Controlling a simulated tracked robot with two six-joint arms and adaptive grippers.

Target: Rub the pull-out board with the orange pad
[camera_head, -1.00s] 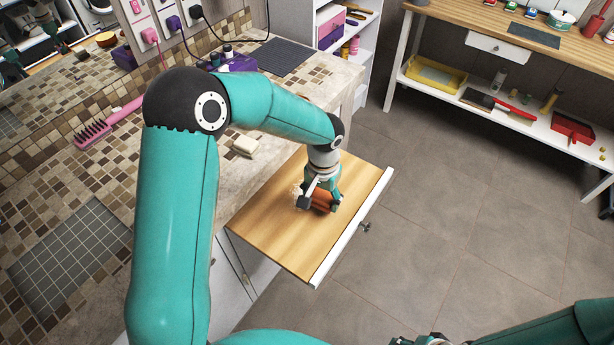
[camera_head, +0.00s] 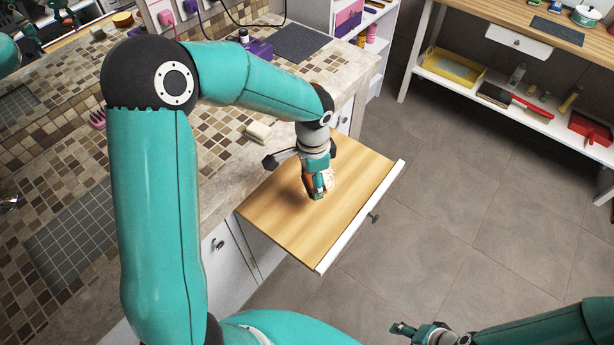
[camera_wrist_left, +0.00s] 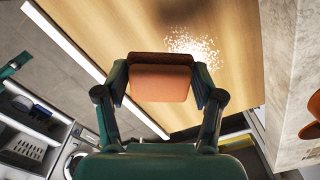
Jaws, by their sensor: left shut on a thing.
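The pull-out board (camera_head: 275,220) is a light wooden panel with a white front edge and a dark knob, pulled out from under the counter. My left gripper (camera_head: 316,190) is over the middle of the board, pointing down. In the left wrist view it is shut on the orange pad (camera_wrist_left: 160,82), with a finger on each side. A patch of white specks (camera_wrist_left: 192,46) lies on the board beside the pad; part of it also shows in the head view (camera_head: 329,178). I cannot tell whether the pad touches the board. My right gripper (camera_head: 402,330) is low at the front, away from the board.
The tiled counter (camera_head: 215,165) runs along the left, with a pale block (camera_head: 257,132) and a purple item (camera_head: 258,48) on it. A workbench with a yellow tray (camera_head: 452,68) and a red dustpan (camera_head: 590,130) stands at the back right. The floor between is clear.

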